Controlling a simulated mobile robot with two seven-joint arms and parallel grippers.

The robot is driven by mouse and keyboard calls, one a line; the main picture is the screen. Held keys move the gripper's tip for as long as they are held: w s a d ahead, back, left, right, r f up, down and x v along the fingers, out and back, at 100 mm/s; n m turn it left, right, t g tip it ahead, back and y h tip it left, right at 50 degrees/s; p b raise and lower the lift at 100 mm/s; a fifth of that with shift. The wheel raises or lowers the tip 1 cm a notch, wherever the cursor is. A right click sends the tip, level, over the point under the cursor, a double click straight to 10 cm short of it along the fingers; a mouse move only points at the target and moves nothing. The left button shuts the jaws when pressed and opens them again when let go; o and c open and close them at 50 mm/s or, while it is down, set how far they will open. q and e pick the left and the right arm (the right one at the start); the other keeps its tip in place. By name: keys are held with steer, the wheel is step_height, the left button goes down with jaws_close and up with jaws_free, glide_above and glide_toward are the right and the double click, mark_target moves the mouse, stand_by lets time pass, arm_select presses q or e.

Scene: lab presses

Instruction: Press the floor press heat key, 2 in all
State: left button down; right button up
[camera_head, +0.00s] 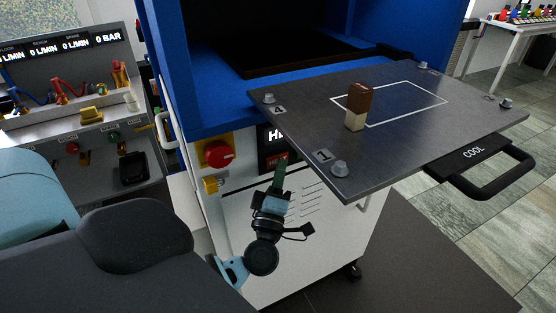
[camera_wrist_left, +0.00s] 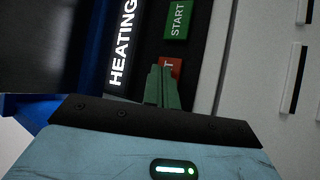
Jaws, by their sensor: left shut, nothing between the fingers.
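The floor press (camera_head: 212,130) has a blue frame and a white lower front with a dark key panel. Its display (camera_wrist_left: 122,45) reads "HEATING" in the left wrist view. Beside it are a green "START" key (camera_wrist_left: 178,19) and a red key (camera_wrist_left: 171,66), its label mostly hidden, only a final "T" showing. My left gripper (camera_head: 281,161) is shut and empty, its green fingertips in front of the panel under the platen's left edge. In the left wrist view the fingertips (camera_wrist_left: 161,70) overlap the red key; I cannot tell whether they touch it. My right gripper is out of view.
A dark platen (camera_head: 300,115) juts out above the panel, bearing a brown and cream block (camera_head: 358,108). A red knob (camera_head: 217,154) and yellow padlock (camera_head: 210,185) sit left of the panel. A black "COOL" handle (camera_head: 490,175) projects at right. A bench with gauges (camera_head: 60,45) stands left.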

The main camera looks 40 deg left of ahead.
arm_select(q)
steer(key=shift+w+a, duration=0.1)
steer(key=shift+a, duration=0.1)
stand_by(0.4)
steer(key=shift+d, duration=0.1)
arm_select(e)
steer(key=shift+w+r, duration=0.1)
arm_select(q)
steer(key=shift+s+d, duration=0.35)
steer(key=shift+d, duration=0.35)
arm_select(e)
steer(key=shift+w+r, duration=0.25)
arm_select(q)
steer(key=d, duration=0.1)
steer(key=s+d, duration=0.1)
steer(key=d, duration=0.1)
steer(key=s+d+p, duration=0.1)
steer(key=shift+d, duration=0.3)
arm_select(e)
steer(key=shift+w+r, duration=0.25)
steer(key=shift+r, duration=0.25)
